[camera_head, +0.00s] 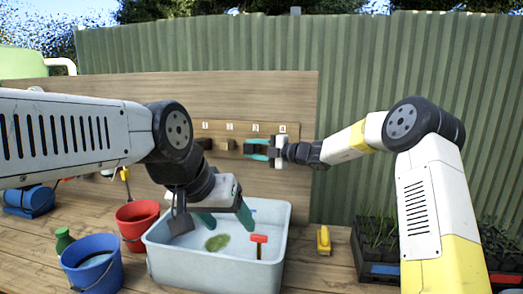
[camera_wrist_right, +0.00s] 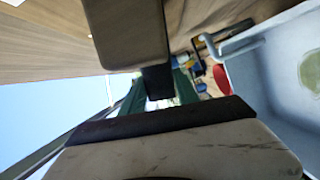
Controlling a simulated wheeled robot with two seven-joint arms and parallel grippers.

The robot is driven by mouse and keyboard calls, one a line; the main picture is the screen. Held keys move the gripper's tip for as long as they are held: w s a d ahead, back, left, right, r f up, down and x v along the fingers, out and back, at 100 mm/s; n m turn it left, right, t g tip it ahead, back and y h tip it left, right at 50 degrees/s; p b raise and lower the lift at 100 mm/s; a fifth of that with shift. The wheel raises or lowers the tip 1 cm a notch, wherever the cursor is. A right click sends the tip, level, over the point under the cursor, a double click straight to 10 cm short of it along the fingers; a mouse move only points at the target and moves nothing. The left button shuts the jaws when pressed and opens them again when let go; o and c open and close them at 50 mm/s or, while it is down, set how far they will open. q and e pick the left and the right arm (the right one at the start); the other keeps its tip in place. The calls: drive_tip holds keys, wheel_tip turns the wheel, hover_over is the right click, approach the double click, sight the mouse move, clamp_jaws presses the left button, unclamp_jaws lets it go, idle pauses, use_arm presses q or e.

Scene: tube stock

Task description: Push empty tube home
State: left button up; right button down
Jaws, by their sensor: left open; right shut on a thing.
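A wooden board (camera_head: 110,100) stands behind the table, with a row of dark holders (camera_head: 231,144) under small white number labels. My right gripper (camera_head: 257,150) is at the right end of this row, its teal fingers pointing left at the board. It is shut on a dark thing, seen as a small black block (camera_wrist_right: 158,82) between the jaws in the right wrist view. I cannot tell whether this is the tube or a holder. No tube shows clearly. My left gripper (camera_head: 226,222) is open, pointing down over the pale tub (camera_head: 205,276), with nothing seen between its fingers.
The tub holds a green patch (camera_head: 217,242) and a red-headed tool (camera_head: 258,240). A red bucket (camera_head: 138,222) and a blue bucket (camera_head: 92,268) stand left of it.

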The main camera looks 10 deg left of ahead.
drive_tip(key=shift+w+d, duration=0.25)
drive_tip(key=c, duration=0.8)
unclamp_jaws()
drive_tip(key=shift+c, duration=0.2)
drive_tip(key=shift+s, duration=0.1)
drive_tip(key=v, duration=0.7)
drive_tip(key=shift+d, duration=0.3)
drive_tip(key=shift+s, duration=0.15)
